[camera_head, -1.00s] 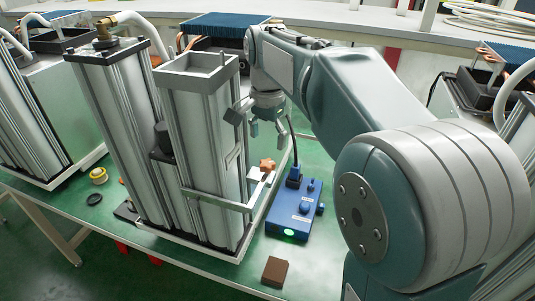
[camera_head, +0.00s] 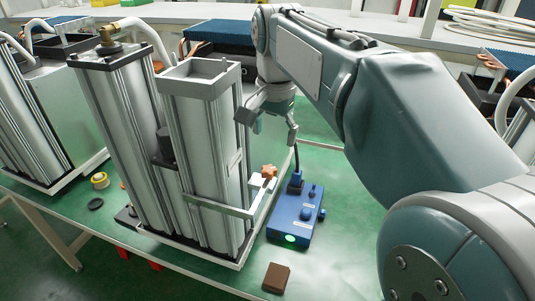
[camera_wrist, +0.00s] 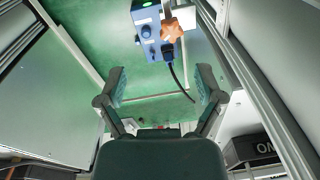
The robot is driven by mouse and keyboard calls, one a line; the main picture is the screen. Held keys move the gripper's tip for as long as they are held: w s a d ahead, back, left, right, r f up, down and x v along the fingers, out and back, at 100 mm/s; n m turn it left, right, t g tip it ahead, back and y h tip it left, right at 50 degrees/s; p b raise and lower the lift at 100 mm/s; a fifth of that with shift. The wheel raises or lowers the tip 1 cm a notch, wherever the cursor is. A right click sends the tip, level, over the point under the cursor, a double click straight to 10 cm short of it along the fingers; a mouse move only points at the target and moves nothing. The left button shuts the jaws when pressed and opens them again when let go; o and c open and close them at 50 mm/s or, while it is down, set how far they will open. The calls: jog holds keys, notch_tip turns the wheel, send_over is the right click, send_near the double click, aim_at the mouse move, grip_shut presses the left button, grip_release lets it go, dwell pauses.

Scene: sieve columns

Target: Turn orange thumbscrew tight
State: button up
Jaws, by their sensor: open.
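The orange thumbscrew (camera_head: 269,171) is a small lobed knob on a pale block at the right side of the front sieve column (camera_head: 205,150). In the wrist view the thumbscrew (camera_wrist: 172,30) shows near the top, beyond the fingertips. My gripper (camera_head: 271,128) hangs above and behind the thumbscrew in the head view, apart from it. In the wrist view my gripper (camera_wrist: 161,85) has its two fingers spread wide with nothing between them but the green table below.
A blue box (camera_head: 295,217) with knobs, a lit green button and a dark cable stands right of the thumbscrew. A metal bracket (camera_head: 220,206) crosses the column's front. A brown block (camera_head: 276,277) lies near the front edge. The green table right of the box is clear.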

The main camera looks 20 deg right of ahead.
jog(key=s+f+n+t, duration=0.2)
jog(key=s+f+n, duration=0.25)
jog(key=s, duration=0.25)
jog(key=s+f+n+t, duration=0.2)
jog(key=s+f+n, duration=0.1)
jog(key=s+n, duration=0.3)
jog(key=n+g, duration=0.5)
jog(key=n, duration=0.4)
send_near(268, 168)
notch_tip(268, 168, down, 10)
jog(key=shift+r, duration=0.2)
jog(key=c, duration=1.1)
